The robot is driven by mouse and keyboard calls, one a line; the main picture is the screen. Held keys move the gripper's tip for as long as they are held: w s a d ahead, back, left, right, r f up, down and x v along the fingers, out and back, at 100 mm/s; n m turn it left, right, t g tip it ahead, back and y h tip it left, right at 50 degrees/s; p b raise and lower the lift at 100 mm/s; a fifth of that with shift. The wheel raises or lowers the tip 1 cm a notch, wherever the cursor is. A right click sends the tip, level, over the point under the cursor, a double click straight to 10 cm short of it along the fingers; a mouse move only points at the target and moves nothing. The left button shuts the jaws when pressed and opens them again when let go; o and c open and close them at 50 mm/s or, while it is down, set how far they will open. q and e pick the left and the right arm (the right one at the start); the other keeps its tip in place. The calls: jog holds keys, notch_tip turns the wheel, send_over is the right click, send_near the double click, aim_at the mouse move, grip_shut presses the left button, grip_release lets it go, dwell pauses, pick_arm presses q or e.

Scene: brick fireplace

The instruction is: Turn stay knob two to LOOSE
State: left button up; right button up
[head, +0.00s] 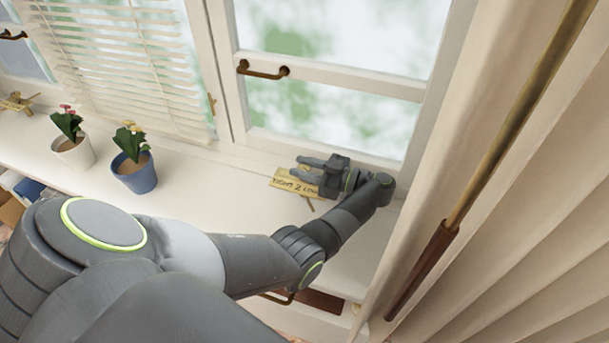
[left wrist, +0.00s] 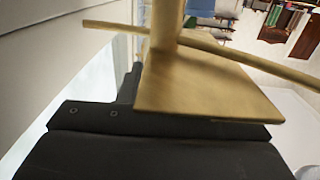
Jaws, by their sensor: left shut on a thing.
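A brass label plate (head: 284,181) lies on the window sill under the right window; a "2" and the start of "LOOSE" can be read, and the rest is partly covered. My left gripper (head: 303,167) is over the plate, its fingers pointing left and shut on stay knob two. The knob is hidden in the head view. In the left wrist view a flat brass piece (left wrist: 205,85) stands against my dark jaw, with a thin brass rod (left wrist: 265,68) and a post (left wrist: 167,22) beside it. The knob's turn angle cannot be told. My right gripper is out of view.
A blue pot (head: 137,178) and a white pot (head: 73,153) with flowers stand on the sill to the left. Another brass fitting (head: 17,102) is at the far left. A curtain (head: 480,240) and rod close off the right. The sill between blue pot and plate is clear.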

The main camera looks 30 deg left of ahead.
pick_arm(q)
jog(key=shift+g+b, duration=0.3)
jog(key=o, duration=1)
jog(key=shift+a+n, duration=0.15)
jog(key=shift+n, duration=0.15)
jog(key=shift+c, duration=0.2)
